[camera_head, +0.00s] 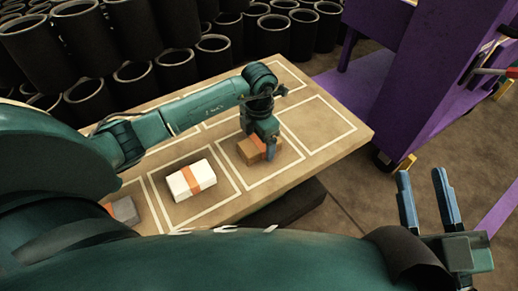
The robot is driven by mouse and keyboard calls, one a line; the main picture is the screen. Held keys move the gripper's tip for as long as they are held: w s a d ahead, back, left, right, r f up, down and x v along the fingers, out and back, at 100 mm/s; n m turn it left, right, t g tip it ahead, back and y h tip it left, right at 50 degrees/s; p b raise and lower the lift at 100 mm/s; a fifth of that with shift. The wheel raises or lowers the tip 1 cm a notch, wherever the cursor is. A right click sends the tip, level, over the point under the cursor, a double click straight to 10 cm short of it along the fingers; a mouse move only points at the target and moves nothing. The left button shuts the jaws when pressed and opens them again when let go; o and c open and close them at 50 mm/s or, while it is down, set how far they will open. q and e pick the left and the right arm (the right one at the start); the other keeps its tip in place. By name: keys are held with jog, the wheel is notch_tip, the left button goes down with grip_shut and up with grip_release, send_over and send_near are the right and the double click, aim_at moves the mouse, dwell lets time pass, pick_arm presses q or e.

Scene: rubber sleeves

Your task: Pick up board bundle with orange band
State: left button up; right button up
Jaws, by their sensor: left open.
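The brown board bundle (246,152) with an orange band lies in a white-outlined cell on the tan table (345,133). My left arm reaches over from the left, and my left gripper (268,150) points down at this bundle, with a fingertip at its right side. The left gripper is open; the far finger is hard to make out, and contact cannot be told. The gripper hides part of the bundle and its band. My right gripper (427,197) is open and empty, off the table at the right.
A white block with an orange band (190,181) lies in the neighbouring cell to the left. A grey block (124,210) is partly hidden by my body. Black cylinders (190,60) crowd behind the table. A purple frame (418,85) stands at right. The cell right of the bundle is bare.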

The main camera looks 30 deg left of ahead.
pick_arm(q)
jog(key=c, duration=1.1)
jog(key=shift+r, duration=0.1)
jog(key=shift+c, duration=0.2)
